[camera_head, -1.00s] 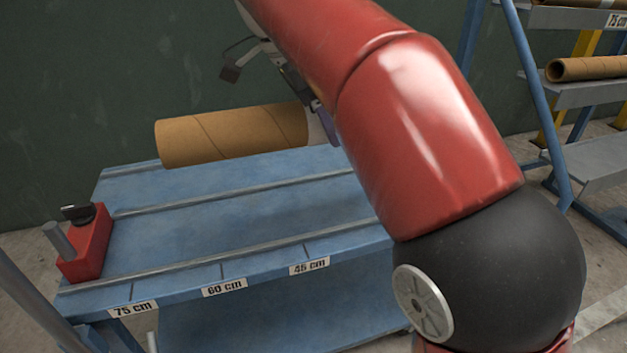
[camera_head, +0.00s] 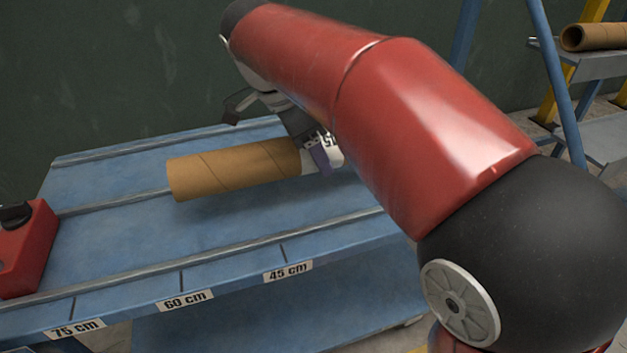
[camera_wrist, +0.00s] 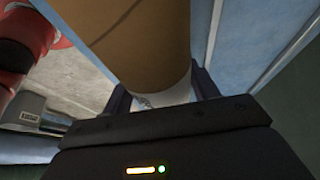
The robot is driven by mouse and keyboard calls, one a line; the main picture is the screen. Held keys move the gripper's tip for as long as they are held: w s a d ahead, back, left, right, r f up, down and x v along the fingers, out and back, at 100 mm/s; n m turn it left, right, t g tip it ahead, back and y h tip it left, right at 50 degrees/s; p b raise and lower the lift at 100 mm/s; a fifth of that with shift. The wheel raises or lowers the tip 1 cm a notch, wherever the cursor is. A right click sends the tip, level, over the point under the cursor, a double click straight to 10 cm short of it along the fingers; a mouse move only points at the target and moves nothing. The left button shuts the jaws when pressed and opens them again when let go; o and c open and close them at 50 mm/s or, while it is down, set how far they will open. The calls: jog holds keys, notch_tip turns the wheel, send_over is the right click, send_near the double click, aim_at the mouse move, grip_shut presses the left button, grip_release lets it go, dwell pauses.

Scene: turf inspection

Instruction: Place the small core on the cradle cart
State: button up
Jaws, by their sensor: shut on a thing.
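The small core is a brown cardboard tube (camera_head: 235,167) with a white band at its right end. My gripper (camera_wrist: 162,92) is shut on it near that white end, and the tube (camera_wrist: 130,35) fills the upper middle of the wrist view. The tube lies roughly level over a blue bench (camera_head: 125,245) with metal rails; I cannot tell whether it touches the rails. My arm covers part of the right side. I cannot make out for sure whether this blue bench is the cradle cart.
The bench front edge carries labels for 75 cm, 60 cm and 45 cm. A red block (camera_head: 30,250) with a black knob sits at the bench's left end. At the far right, a rack shelf (camera_head: 600,68) holds another brown tube (camera_head: 595,37). A dark green wall is behind.

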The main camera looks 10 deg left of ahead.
aim_at(286, 140)
jog(key=shift+f+b, duration=0.55)
jog(key=shift+f, duration=2.15)
jog(key=shift+f, duration=0.1)
jog(key=o, duration=1.3)
jog(key=p+v, duration=0.3)
jog(key=v, duration=0.9)
jog(key=shift+s, duration=0.1)
